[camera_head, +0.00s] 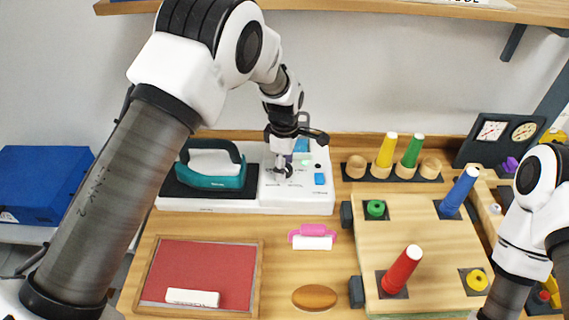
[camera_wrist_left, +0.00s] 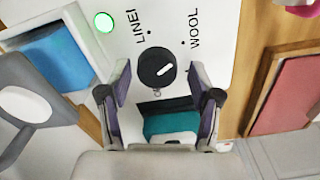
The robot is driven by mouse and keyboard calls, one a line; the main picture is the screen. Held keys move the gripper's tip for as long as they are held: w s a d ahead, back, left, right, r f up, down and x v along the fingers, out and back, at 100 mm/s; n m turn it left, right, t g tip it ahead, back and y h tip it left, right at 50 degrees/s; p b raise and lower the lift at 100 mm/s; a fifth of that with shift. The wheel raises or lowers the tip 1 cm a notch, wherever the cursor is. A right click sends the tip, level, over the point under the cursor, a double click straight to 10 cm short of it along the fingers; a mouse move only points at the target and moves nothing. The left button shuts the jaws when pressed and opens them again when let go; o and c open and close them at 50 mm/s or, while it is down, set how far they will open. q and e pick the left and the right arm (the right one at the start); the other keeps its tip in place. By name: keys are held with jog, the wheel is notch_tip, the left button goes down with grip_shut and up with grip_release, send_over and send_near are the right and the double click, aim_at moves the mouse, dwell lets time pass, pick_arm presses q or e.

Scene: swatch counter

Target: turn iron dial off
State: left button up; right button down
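The dial (camera_wrist_left: 157,68) is a round black knob with a white pointer mark, on a white panel beside the words LINEN and WOOL. In the left wrist view the mark slants up and right, roughly toward WOOL. My left gripper (camera_wrist_left: 160,98) is open, its fingers apart around the near side of the dial; I cannot tell whether they touch it. Another label is mostly hidden. In the head view my left gripper (camera_head: 283,165) is over the white iron station (camera_head: 325,199), right of the teal iron (camera_head: 212,178). My right gripper is out of view; its arm shows at the right.
A green light (camera_wrist_left: 104,22) glows on the panel, near a blue part (camera_wrist_left: 62,62). A red board (camera_head: 200,268) with a white block (camera_head: 192,297) lies in front. A peg board (camera_head: 430,245) and several colored pegs stand at right. A shelf (camera_head: 400,15) hangs above.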

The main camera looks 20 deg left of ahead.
pick_arm(q)
jog(key=shift+w+f, duration=0.1)
jog(key=c, duration=0.8)
jog(key=shift+o, duration=0.2)
jog(key=shift+m, duration=0.3)
jog(key=m, duration=0.1)
jog(key=m+p, duration=0.1)
jog(key=m, duration=0.1)
jog(key=shift+s+f+m, duration=0.1)
jog(key=shift+s+m, duration=0.1)
jog(key=shift+m, duration=0.1)
jog(key=m+p, duration=0.1)
jog(key=m, duration=0.5)
jog(key=m+p, duration=0.1)
jog(key=m, duration=0.6)
jog(key=shift+m+p, duration=0.3)
jog(key=shift+p, duration=0.05)
jog(key=m, duration=0.6)
jog(key=shift+p, duration=0.4)
